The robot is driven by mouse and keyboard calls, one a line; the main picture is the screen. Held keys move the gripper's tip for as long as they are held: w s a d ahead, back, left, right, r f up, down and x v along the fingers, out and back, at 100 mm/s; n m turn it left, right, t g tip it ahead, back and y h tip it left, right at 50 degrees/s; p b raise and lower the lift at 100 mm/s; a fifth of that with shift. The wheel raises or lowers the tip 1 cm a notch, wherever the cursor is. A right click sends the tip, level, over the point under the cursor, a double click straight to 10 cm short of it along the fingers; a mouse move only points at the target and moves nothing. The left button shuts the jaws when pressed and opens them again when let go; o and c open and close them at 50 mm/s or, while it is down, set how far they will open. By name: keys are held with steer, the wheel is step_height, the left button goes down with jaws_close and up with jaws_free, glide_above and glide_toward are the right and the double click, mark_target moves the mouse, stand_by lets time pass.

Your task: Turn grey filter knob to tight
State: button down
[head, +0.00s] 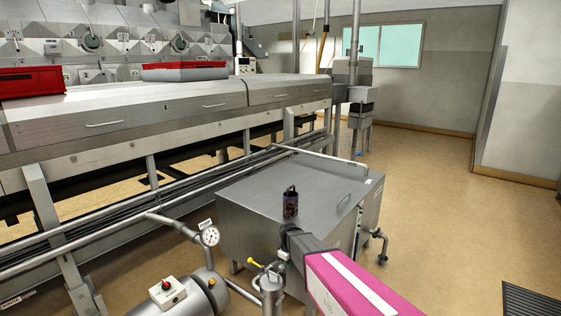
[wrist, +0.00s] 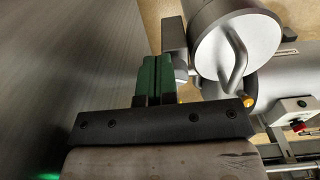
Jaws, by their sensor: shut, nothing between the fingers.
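A grey round filter lid (wrist: 222,47) with a curved grey bar handle (wrist: 235,62) fills the upper right of the wrist view. This handle looks like the filter knob. The filter body (head: 270,286) stands low in the head view, beside the grey metal box, with a yellow lever (head: 255,263) at its top. My gripper (wrist: 156,62) has its green fingers pressed together and empty. It appears left of the lid and apart from the handle. In the head view my pink arm reaches to the filter's right; the fingertips cannot be made out there.
The grey box (head: 270,210) is close on the left of the wrist view. A small dark cylinder (head: 290,205) shows over its top. A white box with a red button (head: 167,292), a gauge (head: 210,236) and pipes lie left. Floor (head: 430,200) is free at right.

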steer(key=shift+s+a+f, duration=0.15)
steer(key=shift+a+f, duration=0.05)
steer(key=shift+f, duration=0.55)
steer(key=shift+s+a, duration=0.75)
steer(key=shift+s, duration=0.15)
steer(key=shift+a, duration=0.1)
steer(key=shift+s+r, duration=0.1)
steer(key=shift+s, duration=0.1)
steer(key=shift+s+d, duration=0.25)
steer(key=shift+d, duration=0.05)
step_height(320, 180, up, 6)
glide_above(284, 269)
steer(key=s, duration=0.2)
steer(key=shift+d+r, duration=0.15)
steer(key=shift+d, duration=0.3)
